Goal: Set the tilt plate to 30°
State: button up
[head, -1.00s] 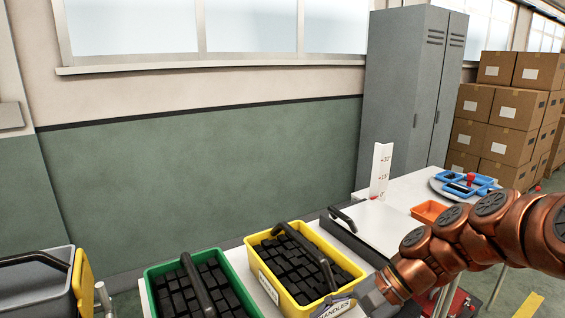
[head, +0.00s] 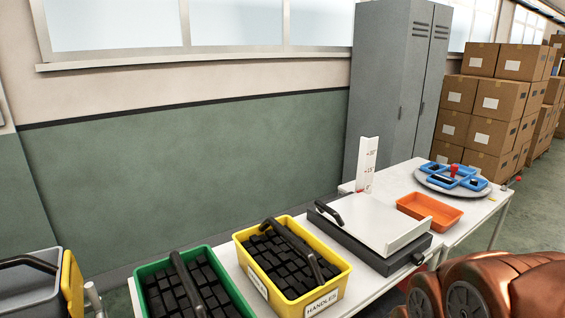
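The tilt plate (head: 372,219) is a white flat panel on a dark base (head: 375,256), in the middle right of the head view. It looks about flat, near the lowest mark of the scale. A black handle (head: 329,212) sits at its left edge. An upright white scale (head: 367,165) with red marks at 0°, +15° and +30° stands behind it. A small dark knob with a red part (head: 418,258) is on the base's right end. My copper arm shows at the lower right; my gripper is out of the picture.
A yellow bin labelled HANDLES (head: 338,282) and a green bin (head: 144,275), both with black parts, stand left of the plate. An orange tray (head: 430,211) and a round turntable with blue trays (head: 453,180) lie to the right. A grey locker (head: 385,90) stands behind.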

aim_at(386, 230)
jog(key=u, duration=0.55)
jog(key=k, duration=1.3)
jog(key=z, duration=0.2)
jog(key=i, duration=1.35)
jog(key=u, duration=0.45)
jog(key=i, duration=0.5)
jog(key=u, duration=0.45)
